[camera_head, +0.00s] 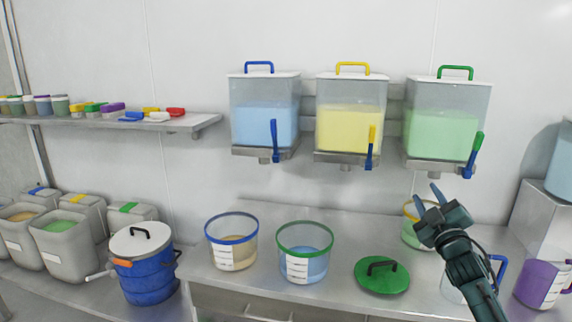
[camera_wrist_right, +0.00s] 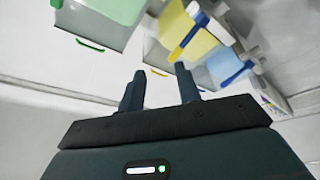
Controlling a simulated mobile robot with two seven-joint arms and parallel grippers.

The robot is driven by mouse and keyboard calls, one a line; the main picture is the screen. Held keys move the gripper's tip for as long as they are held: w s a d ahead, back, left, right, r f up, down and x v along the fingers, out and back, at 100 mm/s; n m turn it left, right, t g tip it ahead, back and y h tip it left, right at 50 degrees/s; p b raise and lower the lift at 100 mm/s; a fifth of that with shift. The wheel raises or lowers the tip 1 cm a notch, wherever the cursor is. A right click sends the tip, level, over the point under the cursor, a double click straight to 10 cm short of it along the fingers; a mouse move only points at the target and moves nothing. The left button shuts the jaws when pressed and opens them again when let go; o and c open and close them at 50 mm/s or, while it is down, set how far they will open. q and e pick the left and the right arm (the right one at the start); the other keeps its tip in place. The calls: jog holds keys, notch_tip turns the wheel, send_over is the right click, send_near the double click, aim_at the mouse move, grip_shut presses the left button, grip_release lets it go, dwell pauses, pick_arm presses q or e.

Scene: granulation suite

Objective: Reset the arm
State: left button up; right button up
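My right gripper (camera_head: 428,200) is raised over the right part of the steel counter, below the green dispenser (camera_head: 440,130). Its two fingers are apart with nothing between them, and they also show apart in the right wrist view (camera_wrist_right: 160,85). A yellow-rimmed bucket (camera_head: 412,238) stands on the counter behind the right gripper and is partly hidden by it. A clear pitcher with a blue handle (camera_head: 501,270) is partly hidden behind my right forearm. My left gripper is in neither view.
Blue (camera_head: 265,120) and yellow (camera_head: 350,125) dispensers hang on the wall. A blue-rimmed bucket (camera_head: 232,250), a green-rimmed bucket (camera_head: 305,262) and a green lid (camera_head: 382,284) are on the counter. A purple pitcher (camera_head: 540,280) is at right. A blue drum (camera_head: 146,275) stands left.

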notch_tip(320, 180, down, 8)
jog(key=d+r+m+g+h, duration=0.1)
jog(key=d+m+g+h, duration=0.1)
jog(key=m+g, duration=0.45)
jog(key=s+a+f+y, duration=0.1)
jog(key=s+a+f, duration=0.45)
jog(key=f, duration=0.25)
jog(key=s+a+f+y, duration=0.1)
jog(key=s+a+f, duration=0.4)
jog(key=f, duration=0.4)
jog(key=s+a+f+g+y, duration=0.1)
jog(key=s+a+f, duration=0.2)
jog(key=s, duration=0.6)
jog(key=s+a+f+g+y, duration=0.1)
jog(key=s+a+f+g, duration=0.1)
jog(key=s, duration=0.8)
jog(key=s+a+f+g+y, duration=0.1)
jog(key=s+a+f, duration=0.3)
jog(key=s, duration=0.5)
jog(key=shift+s+a+f+m, duration=0.2)
jog(key=shift+a+m, duration=0.15)
jog(key=shift+a, duration=0.4)
